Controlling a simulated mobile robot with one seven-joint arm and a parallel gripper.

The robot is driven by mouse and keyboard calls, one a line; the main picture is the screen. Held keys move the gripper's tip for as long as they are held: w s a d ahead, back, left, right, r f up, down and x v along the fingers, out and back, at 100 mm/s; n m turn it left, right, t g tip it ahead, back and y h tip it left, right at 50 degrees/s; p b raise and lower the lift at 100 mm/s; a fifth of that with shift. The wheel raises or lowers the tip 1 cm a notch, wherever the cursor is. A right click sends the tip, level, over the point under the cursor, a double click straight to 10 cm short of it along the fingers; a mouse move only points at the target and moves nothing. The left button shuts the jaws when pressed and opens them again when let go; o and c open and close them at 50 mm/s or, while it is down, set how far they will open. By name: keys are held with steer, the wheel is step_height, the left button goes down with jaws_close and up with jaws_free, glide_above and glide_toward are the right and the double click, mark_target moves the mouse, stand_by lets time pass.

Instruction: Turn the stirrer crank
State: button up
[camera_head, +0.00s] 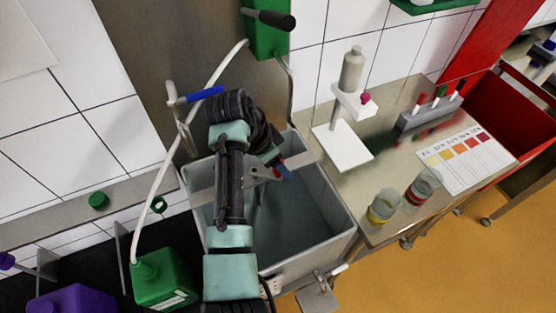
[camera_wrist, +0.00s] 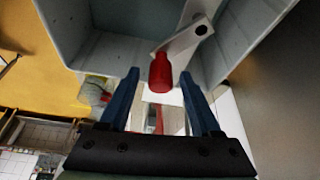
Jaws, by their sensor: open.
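The stirrer crank shows in the wrist view as a pale flat arm (camera_wrist: 185,38) with a dark pivot and a red handle (camera_wrist: 160,72). It sits over the open grey vat (camera_wrist: 108,55). In the head view the vat (camera_head: 318,258) stands below my arm, and the crank is mostly hidden behind the arm. My gripper (camera_wrist: 160,77) is open, with one blue finger on each side of the red handle. The handle's end lies between the fingertips in the picture, with a gap on both sides. I cannot tell how deep it sits between them.
A blue-handled tap (camera_head: 200,95) stands at the vat's back left. A green canister (camera_head: 162,278) is at the front left. The steel bench (camera_head: 385,170) right of the vat bears a white stand (camera_head: 342,148), a test-tube rack (camera_head: 430,113) and two jars (camera_head: 384,206).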

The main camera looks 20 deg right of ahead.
steer(key=shift+c, duration=0.2)
jaws_close()
stand_by(1.1)
